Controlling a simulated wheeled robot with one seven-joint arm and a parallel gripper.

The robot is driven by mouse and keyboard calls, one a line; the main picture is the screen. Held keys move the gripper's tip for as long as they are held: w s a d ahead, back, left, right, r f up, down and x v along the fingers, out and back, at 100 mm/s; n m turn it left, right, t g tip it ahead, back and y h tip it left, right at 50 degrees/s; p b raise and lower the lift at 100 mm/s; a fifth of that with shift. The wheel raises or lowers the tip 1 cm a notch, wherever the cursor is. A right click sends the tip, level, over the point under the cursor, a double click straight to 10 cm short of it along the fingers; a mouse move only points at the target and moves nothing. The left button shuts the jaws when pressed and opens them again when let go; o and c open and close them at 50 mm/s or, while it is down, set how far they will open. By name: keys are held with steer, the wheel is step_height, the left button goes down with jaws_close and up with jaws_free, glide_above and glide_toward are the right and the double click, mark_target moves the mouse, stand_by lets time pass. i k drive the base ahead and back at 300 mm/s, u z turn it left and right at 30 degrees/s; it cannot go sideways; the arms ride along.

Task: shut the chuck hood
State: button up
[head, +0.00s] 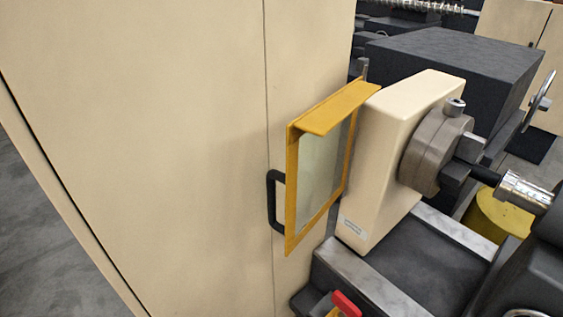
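The chuck hood (293,200) is a yellow-orange frame with a clear pane and a short top flange. It stands upright to the left of the cream headstock (375,170), away from the chuck, so it is open. A black D-shaped handle (272,200) shows at the hood's left edge. The grey metal chuck (428,150) on the headstock's right face is uncovered. The hood's hinge is not clearly visible. My gripper is not in view.
A tall cream cabinet (150,130) fills the left, close behind the hood. A black rod with a silver graduated collar (522,190) lies right of the chuck. A red lever (346,304) shows low at the front. A dark block (455,68) stands behind. Grey floor is at lower left.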

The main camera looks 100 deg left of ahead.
mark_target(319, 121)
steer(key=k, duration=1.35)
steer(key=u, duration=2.15)
steer(key=i, duration=0.45)
steer(key=k, duration=0.95)
steer(key=z, duration=1.15)
steer(key=i, duration=1.05)
steer(key=u, duration=1.05)
